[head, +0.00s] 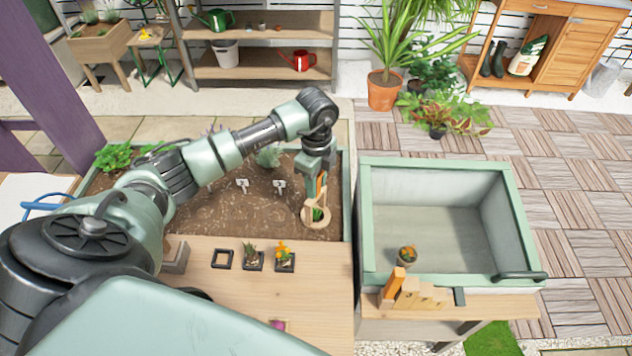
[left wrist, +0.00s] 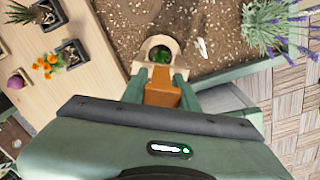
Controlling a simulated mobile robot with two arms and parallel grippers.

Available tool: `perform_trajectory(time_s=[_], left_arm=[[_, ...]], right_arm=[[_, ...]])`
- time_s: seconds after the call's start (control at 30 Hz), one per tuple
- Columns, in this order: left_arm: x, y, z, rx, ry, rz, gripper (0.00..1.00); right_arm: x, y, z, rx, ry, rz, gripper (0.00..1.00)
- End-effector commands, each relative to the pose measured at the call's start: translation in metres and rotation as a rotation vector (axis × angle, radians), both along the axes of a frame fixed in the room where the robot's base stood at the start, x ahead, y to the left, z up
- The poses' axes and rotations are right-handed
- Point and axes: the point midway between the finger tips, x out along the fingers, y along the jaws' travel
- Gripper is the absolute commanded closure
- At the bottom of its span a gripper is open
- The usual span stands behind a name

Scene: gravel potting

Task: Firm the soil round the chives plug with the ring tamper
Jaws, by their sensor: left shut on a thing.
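My left gripper (head: 317,174) is shut on the orange handle of the ring tamper (head: 307,216), over the right part of the soil bed (head: 225,207). The tamper is a pale wooden ring, hanging below the jaws. The green chives plug (head: 318,214) shows inside the ring's opening. In the left wrist view the ring (left wrist: 145,67) frames the green chives (left wrist: 160,56), and the orange handle (left wrist: 161,88) sits between the fingers. I cannot tell whether the ring touches the soil. My right gripper is out of view.
Small pots with an orange flower (head: 284,257) and a succulent (head: 252,257) stand on the wooden bench (head: 315,310). White labels (head: 280,185) stand in the soil. A green-rimmed sink-like box (head: 430,240), with a potted orange flower (head: 407,254), is at right.

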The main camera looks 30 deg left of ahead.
Motion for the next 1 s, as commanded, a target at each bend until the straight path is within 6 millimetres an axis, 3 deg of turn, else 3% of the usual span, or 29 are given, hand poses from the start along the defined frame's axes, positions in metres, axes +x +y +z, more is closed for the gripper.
perform_trajectory(time_s=[1.0], left_arm=[[0.001, 0.0, 0.086, 0.0, -0.004, 0.0, 1.0]], right_arm=[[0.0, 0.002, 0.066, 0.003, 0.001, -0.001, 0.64]])
